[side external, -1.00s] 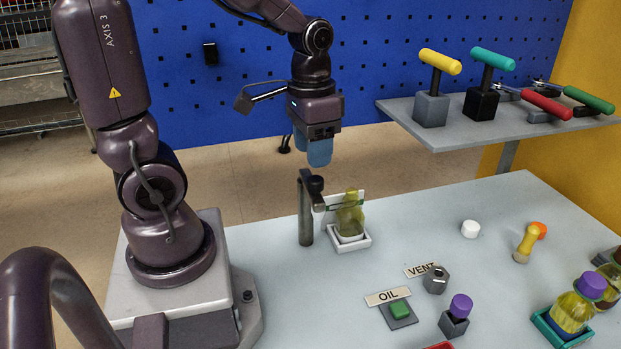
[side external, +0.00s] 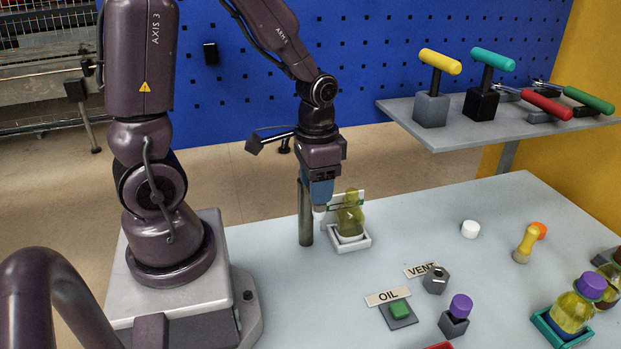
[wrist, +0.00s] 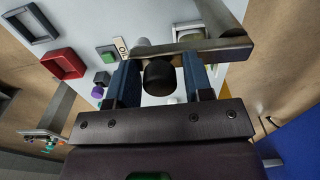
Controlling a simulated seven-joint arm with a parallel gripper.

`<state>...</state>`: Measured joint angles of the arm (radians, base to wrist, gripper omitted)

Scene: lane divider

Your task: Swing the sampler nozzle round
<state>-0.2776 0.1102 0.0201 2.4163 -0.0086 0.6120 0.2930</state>
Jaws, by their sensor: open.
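The sampler nozzle has an upright grey post (side external: 306,222) on the table, and its grey swing arm (wrist: 205,49) crosses the wrist view. A black knob (wrist: 160,78) on the arm sits between my gripper's (wrist: 161,68) two blue fingers, which are open on either side of it. Contact with the knob cannot be told. In the side view my gripper (side external: 319,203) points down just right of the post top and hides the knob. A yellow-green bottle (side external: 350,215) stands in a white holder (side external: 352,245) right of the post.
An OIL label (side external: 388,297) with a green button (side external: 399,310), a VENT label (side external: 420,270) with a grey hex piece (side external: 436,280), and a purple-capped block (side external: 459,312) lie nearer the front. A grey shelf (side external: 440,138) holds coloured T-handles at the back right.

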